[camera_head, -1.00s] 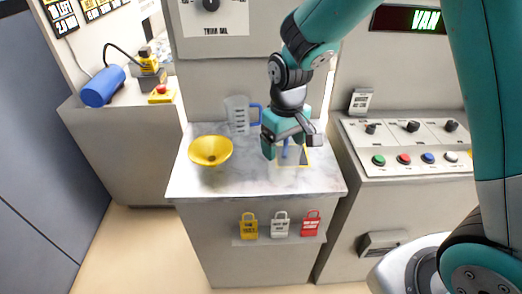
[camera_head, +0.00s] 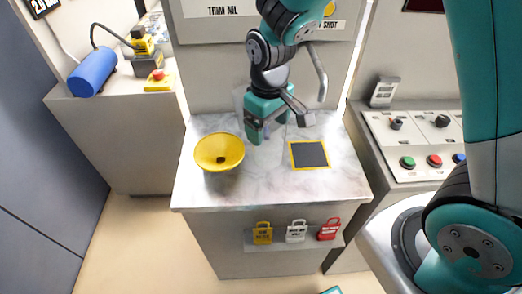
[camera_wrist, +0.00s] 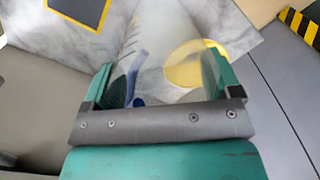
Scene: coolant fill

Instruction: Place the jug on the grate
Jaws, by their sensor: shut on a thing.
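A clear jug with a blue handle is in my gripper (camera_head: 268,128). The jug's faint body (camera_head: 263,155) shows below the fingers, between the funnel and the grate. In the wrist view the blue handle (camera_wrist: 137,74) lies between my fingers (camera_wrist: 158,92), and the clear body (camera_wrist: 160,35) extends beyond them. I cannot tell whether its base touches the counter. The grate (camera_head: 309,155), a dark square with a yellow border, is bare, to the right of the jug. It also shows at the top left of the wrist view (camera_wrist: 80,10).
A yellow funnel (camera_head: 219,152) stands close left of the jug on the marble counter (camera_head: 335,185). A button panel (camera_head: 420,150) is to the right. The counter's front right is clear.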

